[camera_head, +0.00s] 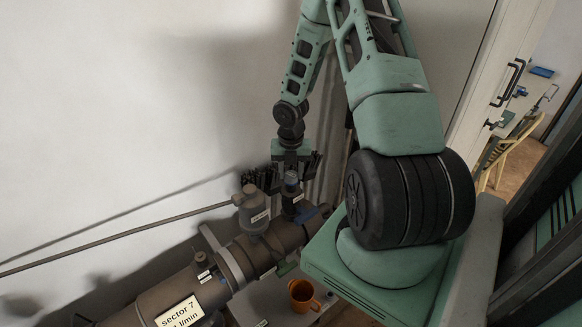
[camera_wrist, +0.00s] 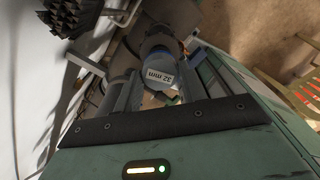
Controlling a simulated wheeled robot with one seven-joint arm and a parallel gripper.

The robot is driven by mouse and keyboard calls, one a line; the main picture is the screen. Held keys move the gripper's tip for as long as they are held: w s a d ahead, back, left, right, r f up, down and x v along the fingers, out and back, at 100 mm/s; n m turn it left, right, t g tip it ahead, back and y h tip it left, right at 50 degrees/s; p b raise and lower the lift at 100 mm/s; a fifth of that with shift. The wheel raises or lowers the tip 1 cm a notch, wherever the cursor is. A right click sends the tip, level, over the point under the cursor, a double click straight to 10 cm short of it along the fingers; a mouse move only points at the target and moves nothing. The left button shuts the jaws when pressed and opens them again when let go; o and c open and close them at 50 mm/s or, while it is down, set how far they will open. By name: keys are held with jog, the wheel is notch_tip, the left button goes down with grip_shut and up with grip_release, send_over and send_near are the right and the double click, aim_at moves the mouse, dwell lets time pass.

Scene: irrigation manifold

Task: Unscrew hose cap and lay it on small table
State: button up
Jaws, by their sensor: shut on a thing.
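The hose cap (camera_wrist: 162,72) is a round blue-grey cap with a white "32 mm" label, seen from above in the wrist view. In the head view the cap (camera_head: 291,180) sits on top of a dark upright outlet of the manifold. My gripper (camera_wrist: 163,80) has a finger on each side of the cap and is shut on it. In the head view my gripper (camera_head: 291,172) points down over the outlet, and its fingers partly hide the cap. I cannot tell how far the cap is turned. The small table (camera_head: 262,298) shows as a pale surface below the pipe, partly hidden.
An orange mug (camera_head: 304,296) stands on the small table. The thick brown manifold pipe (camera_head: 175,292) labelled "sector 7" runs along the wall, with a grey domed fitting (camera_head: 250,208) just left of the cap. A thin rod (camera_head: 120,239) runs along the wall.

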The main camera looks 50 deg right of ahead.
aim_at(291, 175)
jog(key=shift+n, duration=0.4)
jog(key=n, duration=0.4)
jog(key=shift+n, duration=0.3)
jog(key=o, duration=1.4)
jog(key=shift+r, duration=3.75)
